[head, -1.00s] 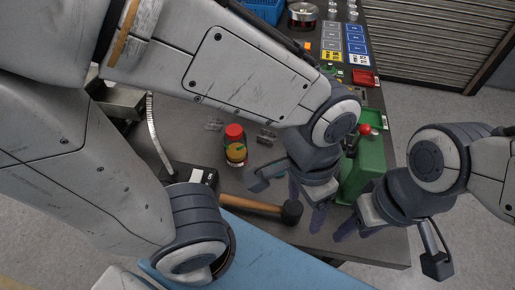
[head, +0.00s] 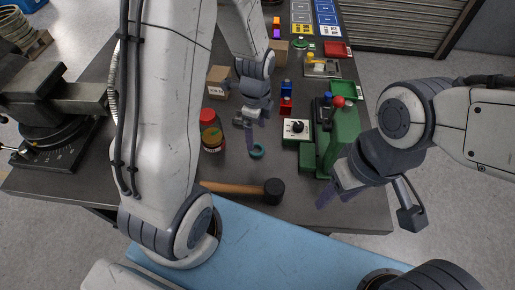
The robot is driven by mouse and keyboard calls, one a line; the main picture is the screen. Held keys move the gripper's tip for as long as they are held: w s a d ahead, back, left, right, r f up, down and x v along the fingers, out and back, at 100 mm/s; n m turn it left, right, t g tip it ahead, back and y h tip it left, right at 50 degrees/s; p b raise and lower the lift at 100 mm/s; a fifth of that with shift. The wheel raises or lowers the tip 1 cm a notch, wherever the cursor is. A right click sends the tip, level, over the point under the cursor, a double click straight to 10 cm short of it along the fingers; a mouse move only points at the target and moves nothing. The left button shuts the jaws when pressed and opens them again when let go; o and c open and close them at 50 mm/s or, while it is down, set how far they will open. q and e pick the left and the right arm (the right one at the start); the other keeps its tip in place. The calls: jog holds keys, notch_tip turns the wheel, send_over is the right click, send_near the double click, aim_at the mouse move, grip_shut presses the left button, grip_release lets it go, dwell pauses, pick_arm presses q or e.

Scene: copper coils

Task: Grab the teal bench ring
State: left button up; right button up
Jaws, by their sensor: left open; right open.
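The teal bench ring (head: 257,152) is a small ring lying on the dark workbench, near the middle of the head view. My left gripper (head: 249,136) points down just above and behind it, with one finger overlapping or very close to the ring in the picture. It is open, and I cannot tell whether it touches the ring. My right gripper (head: 334,190) is open and empty at the bench's right front, beside the green machine.
A jar with a red lid (head: 210,130) stands left of the ring. A mallet (head: 245,190) lies in front of it. The green machine (head: 340,135) and a white box with a black knob (head: 296,129) stand to the right. A cardboard box (head: 218,84) and a vise (head: 58,110) are further left.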

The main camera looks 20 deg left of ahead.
aim_at(257, 151)
pick_arm(q)
notch_tip(257, 151, down, 8)
jog(key=shift+w+r, duration=0.1)
jog(key=shift+r, duration=0.1)
dwell(0.3)
grip_shut()
